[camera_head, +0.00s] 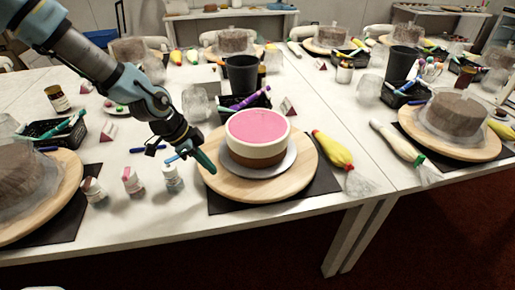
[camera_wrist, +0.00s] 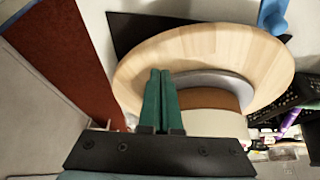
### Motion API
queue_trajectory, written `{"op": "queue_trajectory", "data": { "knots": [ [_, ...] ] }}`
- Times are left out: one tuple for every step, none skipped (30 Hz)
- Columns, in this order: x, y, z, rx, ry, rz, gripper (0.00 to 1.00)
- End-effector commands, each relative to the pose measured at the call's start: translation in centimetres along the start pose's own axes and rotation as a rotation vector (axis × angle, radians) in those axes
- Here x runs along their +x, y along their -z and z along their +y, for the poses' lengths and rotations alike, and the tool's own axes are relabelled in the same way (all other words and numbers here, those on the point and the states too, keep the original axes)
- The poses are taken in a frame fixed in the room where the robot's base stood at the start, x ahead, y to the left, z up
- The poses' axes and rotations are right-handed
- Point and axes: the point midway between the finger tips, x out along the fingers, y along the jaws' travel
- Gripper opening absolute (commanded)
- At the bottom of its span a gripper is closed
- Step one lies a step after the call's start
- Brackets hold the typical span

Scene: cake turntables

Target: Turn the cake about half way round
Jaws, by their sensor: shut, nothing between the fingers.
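The cake (camera_head: 257,137) has a pink top, a white upper band and a brown lower band. It sits on a grey round board (camera_head: 287,164) on a wooden turntable (camera_head: 258,190). In the wrist view the turntable (camera_wrist: 240,45) fills the middle, and the cake's side (camera_wrist: 212,120) shows partly behind my gripper. My gripper (camera_head: 211,169) has green fingers, shut and empty, at the left edge of the turntable, left of the cake. In the wrist view the closed fingers (camera_wrist: 160,76) lie over the turntable's wood. I cannot tell whether they touch it.
Small bottles (camera_head: 132,180) stand left of the turntable. A yellow piping bag (camera_head: 333,149) lies close on its right. Behind are a black cup (camera_head: 242,75) and a black tray of pens (camera_head: 246,104). The front table edge is near the dark mat (camera_head: 318,184).

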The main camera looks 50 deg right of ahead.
Motion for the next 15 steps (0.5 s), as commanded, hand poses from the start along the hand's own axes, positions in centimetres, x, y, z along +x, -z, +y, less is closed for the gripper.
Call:
{"op": "queue_trajectory", "data": {
  "knots": [
    [-0.13,-0.08,-0.25,0.0,0.0,0.001,0.0],
    [-0.1,-0.12,-0.3,0.0,0.0,0.0,0.0],
    [-0.06,-0.15,-0.3,0.001,0.0,0.0,0.0],
    [-0.03,-0.15,-0.29,0.001,0.0,0.0,0.0],
    [-0.02,-0.15,-0.28,0.001,0.0,0.0,0.0],
    [-0.01,-0.15,-0.27,0.001,0.0,0.0,0.0],
    [-0.01,-0.15,-0.27,0.001,0.0,0.0,0.0],
    [-0.01,-0.15,-0.27,0.001,0.0,0.0,0.0],
    [-0.01,-0.15,-0.26,0.001,0.0,0.0,0.0],
    [-0.01,-0.15,-0.26,0.001,0.0,0.0,0.0],
    [0.0,-0.15,-0.26,0.001,0.0,0.0,0.0],
    [0.02,-0.16,-0.25,0.001,0.0,0.0,0.0],
    [0.06,-0.17,-0.25,0.001,0.0,0.0,0.0],
    [0.11,-0.19,-0.25,0.001,0.0,0.0,0.0],
    [0.2,-0.24,-0.25,0.0,0.0,0.0,0.0]
  ]
}}
